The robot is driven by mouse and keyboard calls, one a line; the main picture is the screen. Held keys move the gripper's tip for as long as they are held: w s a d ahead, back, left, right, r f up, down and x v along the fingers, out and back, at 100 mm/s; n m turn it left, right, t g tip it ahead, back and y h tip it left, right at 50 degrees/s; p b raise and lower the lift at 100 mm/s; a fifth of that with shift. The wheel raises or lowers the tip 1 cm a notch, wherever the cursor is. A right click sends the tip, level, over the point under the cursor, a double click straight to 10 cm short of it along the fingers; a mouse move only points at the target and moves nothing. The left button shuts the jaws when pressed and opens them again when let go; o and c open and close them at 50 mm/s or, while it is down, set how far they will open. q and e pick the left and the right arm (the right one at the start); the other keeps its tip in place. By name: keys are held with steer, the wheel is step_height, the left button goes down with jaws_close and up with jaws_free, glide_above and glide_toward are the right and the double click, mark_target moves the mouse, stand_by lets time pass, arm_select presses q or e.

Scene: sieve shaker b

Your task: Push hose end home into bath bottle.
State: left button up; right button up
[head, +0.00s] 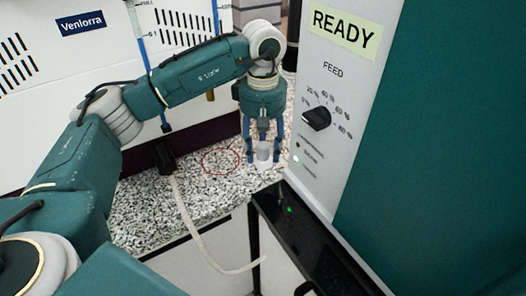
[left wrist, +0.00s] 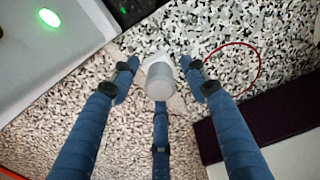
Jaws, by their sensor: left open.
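A small pale grey-white bottle (head: 263,152) stands on the speckled counter, likely the bath bottle. My left gripper (head: 264,158) points down over it with its blue fingers spread around it. In the left wrist view the bottle (left wrist: 160,82) sits between the open fingers (left wrist: 160,90), with gaps showing beside it. A cream hose (head: 187,215) runs from a black fitting (head: 163,158) at the white machine, over the counter edge and down to the right. Its lower end is by a black ledge; I cannot tell whether it is free. My right gripper is not in view.
A red circle (head: 221,161) is marked on the counter (head: 150,212), left of the bottle. A grey panel (head: 325,105) with a FEED knob and READY sign stands close on the right. A black ledge (head: 310,245) is in front. The white Venlorra machine (head: 60,60) stands behind left.

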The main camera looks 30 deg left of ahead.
mark_target(263, 144)
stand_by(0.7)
arm_select(q)
jaws_close()
steer(key=shift+r, duration=0.15)
steer(key=shift+r+p, duration=1.9)
steer(key=shift+r, duration=0.95)
steer(key=shift+r+p, duration=1)
steer(key=shift+r, duration=0.5)
